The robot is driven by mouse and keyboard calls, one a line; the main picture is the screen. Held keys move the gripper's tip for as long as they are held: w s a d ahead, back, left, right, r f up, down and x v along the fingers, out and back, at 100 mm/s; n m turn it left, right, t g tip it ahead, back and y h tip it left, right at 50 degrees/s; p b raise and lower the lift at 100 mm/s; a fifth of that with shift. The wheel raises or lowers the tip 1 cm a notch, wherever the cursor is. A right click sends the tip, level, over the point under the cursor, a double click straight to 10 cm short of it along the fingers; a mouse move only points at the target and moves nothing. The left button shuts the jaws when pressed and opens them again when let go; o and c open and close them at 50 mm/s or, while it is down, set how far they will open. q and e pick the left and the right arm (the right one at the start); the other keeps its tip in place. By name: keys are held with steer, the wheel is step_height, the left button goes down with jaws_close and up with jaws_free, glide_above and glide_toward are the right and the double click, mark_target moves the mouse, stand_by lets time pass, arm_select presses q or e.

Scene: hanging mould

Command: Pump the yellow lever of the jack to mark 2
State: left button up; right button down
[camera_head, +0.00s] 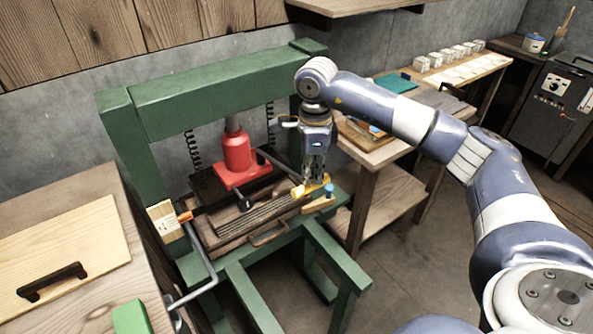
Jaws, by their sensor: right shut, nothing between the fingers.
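The red jack (238,158) stands on a dark block inside the green press frame (215,92), its grey ram reaching up to the top beam. A dark rod runs from the jack towards the lower right, to a yellow lever end (300,191) at my right gripper. My right gripper (313,178) points down with its fingers shut and empty, at or just above the yellow part; I cannot tell whether they touch. A pale scale plate (164,221) with an orange pointer (185,216) is on the frame's left; its marks are too small to read. My left gripper is out of view.
A wooden bench (60,310) with a black-handled board (80,245) is at the left. A wooden mould box (215,240) lies under the jack. A side table (385,155) stands right of the frame. A black lever knob (245,204) sticks out in front.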

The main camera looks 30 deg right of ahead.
step_height(320, 180, down, 14)
steer(key=b, duration=0.9)
step_height(320, 180, up, 15)
steer(key=p, duration=0.9)
steer(key=shift+f, duration=0.4)
step_height(320, 180, down, 9)
steer(key=b, duration=0.7)
step_height(320, 180, up, 9)
steer(key=p, duration=0.6)
steer(key=shift+r, duration=0.1)
